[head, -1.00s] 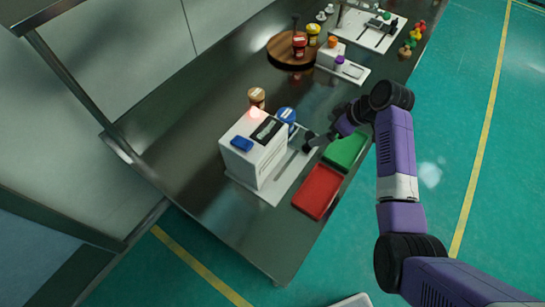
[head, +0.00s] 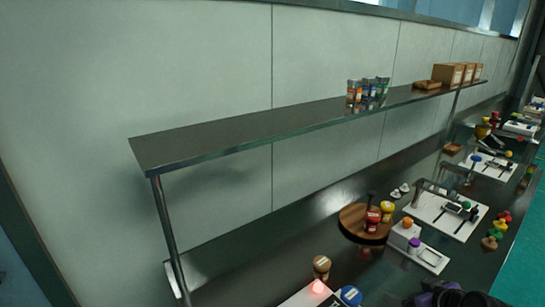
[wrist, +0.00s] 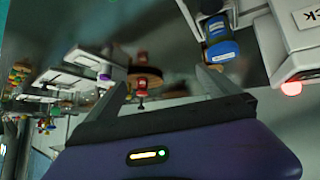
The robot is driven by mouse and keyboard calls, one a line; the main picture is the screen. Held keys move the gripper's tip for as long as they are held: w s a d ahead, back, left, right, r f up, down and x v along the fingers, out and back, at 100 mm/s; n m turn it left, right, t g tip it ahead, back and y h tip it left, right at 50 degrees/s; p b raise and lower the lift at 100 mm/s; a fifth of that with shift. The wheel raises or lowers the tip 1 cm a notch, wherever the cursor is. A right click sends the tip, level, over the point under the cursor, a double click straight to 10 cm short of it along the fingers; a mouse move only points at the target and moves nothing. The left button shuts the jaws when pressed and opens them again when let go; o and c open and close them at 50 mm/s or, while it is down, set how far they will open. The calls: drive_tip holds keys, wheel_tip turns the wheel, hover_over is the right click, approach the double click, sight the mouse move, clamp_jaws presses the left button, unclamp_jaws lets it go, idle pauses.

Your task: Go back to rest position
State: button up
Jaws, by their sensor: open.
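My gripper (wrist: 160,88) is open in the wrist view, its two fingers spread with nothing between them. A blue-lidded jar (wrist: 222,42) is just beyond the right finger, apart from it as far as I can tell. The white machine (wrist: 300,40) with black lettering is at the right edge of that view. In the head view only a purple part of my arm shows at the bottom right. There the white machine's top (head: 312,295) and the blue-lidded jar (head: 350,295) are cut off by the bottom edge.
A long steel table (head: 300,235) runs to the back right along a wall. A shelf (head: 230,135) above it holds cans (head: 368,90) and cardboard boxes (head: 450,74). A round wooden board (head: 352,222) and a white tray (head: 432,210) stand farther along the table.

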drive_tip(key=s+a+r+m+t+b, duration=0.1)
drive_tip(key=s+a, duration=0.5)
drive_tip(key=s, duration=0.9)
drive_tip(key=s+a+r+m+t+b, duration=0.1)
drive_tip(key=s+a, duration=0.4)
drive_tip(key=s, duration=1)
drive_tip(key=s+a+r+m+t+b, duration=0.1)
drive_tip(key=s+a, duration=0.5)
drive_tip(key=s, duration=1)
wheel_tip(320, 180, up, 4)
drive_tip(key=shift+a+f+t+h+b, duration=0.2)
drive_tip(key=shift+a+t+h+b, duration=0.2)
drive_tip(key=shift+t, duration=0.8)
